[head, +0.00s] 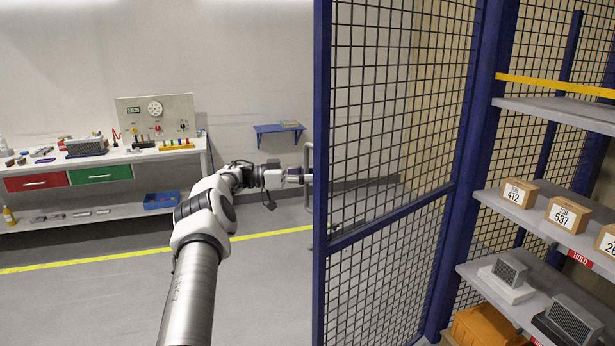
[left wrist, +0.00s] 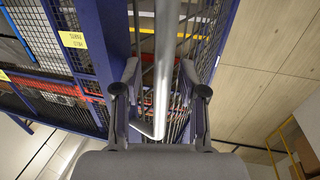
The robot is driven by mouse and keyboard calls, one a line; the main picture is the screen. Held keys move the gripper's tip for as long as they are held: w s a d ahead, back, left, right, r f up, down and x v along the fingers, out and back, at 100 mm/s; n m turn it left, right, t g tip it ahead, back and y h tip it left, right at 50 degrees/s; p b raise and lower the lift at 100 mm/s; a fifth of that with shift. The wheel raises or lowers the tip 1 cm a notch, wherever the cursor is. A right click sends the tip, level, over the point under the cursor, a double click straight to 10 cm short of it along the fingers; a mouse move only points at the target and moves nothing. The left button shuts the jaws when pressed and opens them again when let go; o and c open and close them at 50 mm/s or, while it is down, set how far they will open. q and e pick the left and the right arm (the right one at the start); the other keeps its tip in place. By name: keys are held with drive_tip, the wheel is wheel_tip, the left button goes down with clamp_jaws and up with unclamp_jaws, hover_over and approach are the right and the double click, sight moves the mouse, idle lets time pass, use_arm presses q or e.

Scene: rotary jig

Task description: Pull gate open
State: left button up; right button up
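The gate is a tall blue-framed panel of dark wire mesh (head: 320,230), upright at the middle of the head view. A grey tubular handle (head: 308,157) shows at its left edge, partly hidden behind the frame. My left gripper (head: 300,177) is at that handle. In the left wrist view the bright metal handle bar (left wrist: 165,60) runs between the two dark fingers of my left gripper (left wrist: 160,75). The fingers stand apart on either side of the bar, with a gap visible beside it. My right gripper is not in view.
Right of the mesh, shelves (head: 560,112) hold labelled boxes (head: 568,214) and an orange bin (head: 485,327). At the left stands a workbench (head: 150,157) with drawers and tools. A small blue wall shelf (head: 268,135) hangs behind. The floor (head: 265,280) left of the gate is clear.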

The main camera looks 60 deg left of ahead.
use_arm(q)
drive_tip(key=v, duration=0.7)
drive_tip(key=shift+s, duration=0.25)
drive_tip(key=shift+a+f, duration=0.1)
drive_tip(key=shift+c, duration=0.3)
